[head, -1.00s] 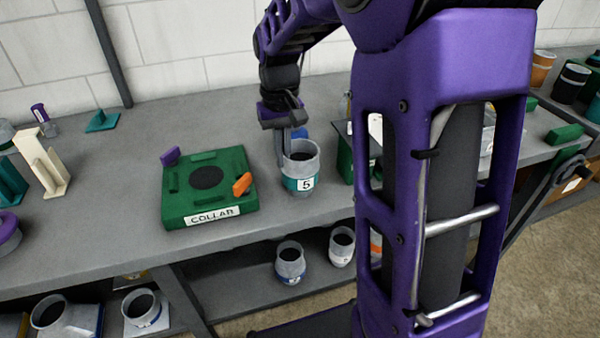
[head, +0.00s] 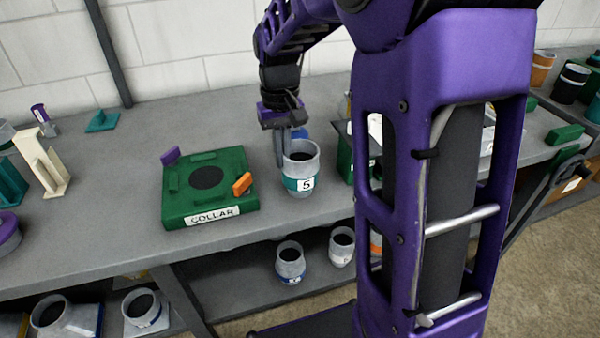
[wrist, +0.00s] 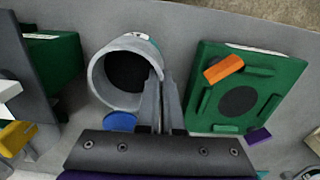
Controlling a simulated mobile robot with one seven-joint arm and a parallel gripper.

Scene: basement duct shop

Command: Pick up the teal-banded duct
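The teal-banded duct (head: 300,170) is a pale grey open cylinder with a label reading 5. It stands upright on the bench, to the right of the green collar fixture (head: 178,208). In the wrist view the duct (wrist: 100,78) shows its dark opening and pale rim. My gripper (head: 282,152) points down at the duct's left rim in the head view. In the wrist view my gripper (wrist: 161,80) has its fingers close together, one inside the opening and one outside, with the duct wall pinched between them. The fingers partly hide the rim.
A blue disc (wrist: 119,121) lies on the bench close behind the duct. A green box-like holder (head: 345,155) stands just right of it. More ducts (head: 290,265) sit on the shelf below.

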